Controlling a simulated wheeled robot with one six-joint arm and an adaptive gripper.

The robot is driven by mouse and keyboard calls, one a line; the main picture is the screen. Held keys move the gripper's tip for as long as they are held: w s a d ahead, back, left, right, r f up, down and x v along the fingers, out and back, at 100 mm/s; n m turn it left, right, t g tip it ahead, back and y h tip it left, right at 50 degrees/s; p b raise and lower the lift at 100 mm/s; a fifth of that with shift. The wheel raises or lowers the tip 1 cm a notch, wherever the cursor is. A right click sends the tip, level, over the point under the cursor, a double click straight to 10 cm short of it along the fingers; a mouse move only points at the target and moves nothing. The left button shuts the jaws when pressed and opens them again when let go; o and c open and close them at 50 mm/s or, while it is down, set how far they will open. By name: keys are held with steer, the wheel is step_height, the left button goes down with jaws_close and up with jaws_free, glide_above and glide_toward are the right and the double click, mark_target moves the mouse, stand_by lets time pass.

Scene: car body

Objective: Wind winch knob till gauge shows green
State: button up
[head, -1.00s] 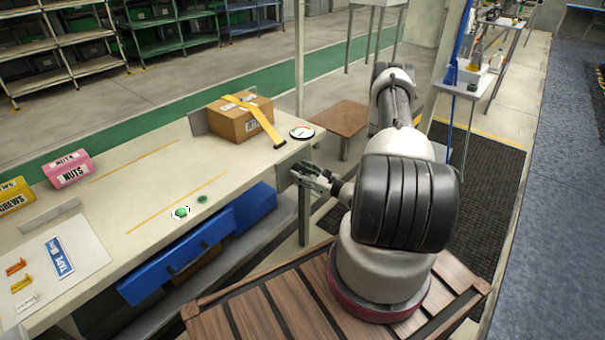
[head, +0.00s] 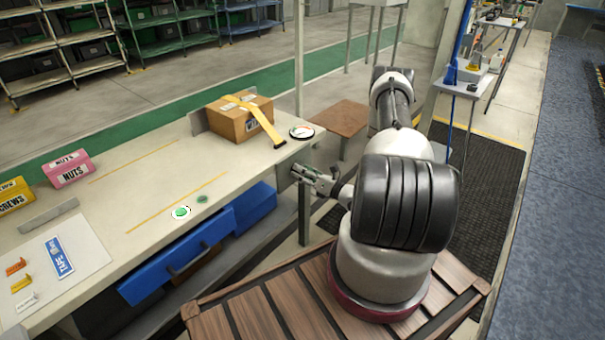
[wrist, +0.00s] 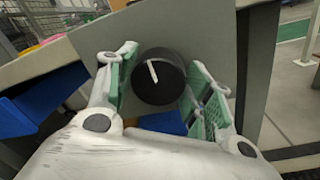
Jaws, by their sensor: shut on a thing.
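The black round winch knob (wrist: 160,82) with a white pointer line sits on the bench's end face in the wrist view. The line leans a little left of upright. My gripper (wrist: 157,78) has its green-padded fingers on both sides of the knob and is shut on it. In the head view my gripper (head: 301,174) is at the bench's right end, and the knob is hidden or too small to tell there. The round gauge (head: 302,132) lies on the bench corner above; its face is pale with some red, and its needle is too small to read.
A cardboard box (head: 240,118) with a yellow strap (head: 262,122) stands beside the gauge. A blue drawer (head: 180,262) is under the bench (head: 120,195). Pink nuts bin (head: 68,169) and a green button (head: 181,212) are farther left. A bench leg (head: 305,215) stands close below my gripper.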

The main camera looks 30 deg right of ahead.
steer(key=shift+m, duration=1.2)
steer(key=o, duration=1)
steer(key=shift+d, duration=0.1)
steer(key=shift+o, duration=0.2)
steer(key=v, duration=1.2)
steer(key=shift+f, duration=0.1)
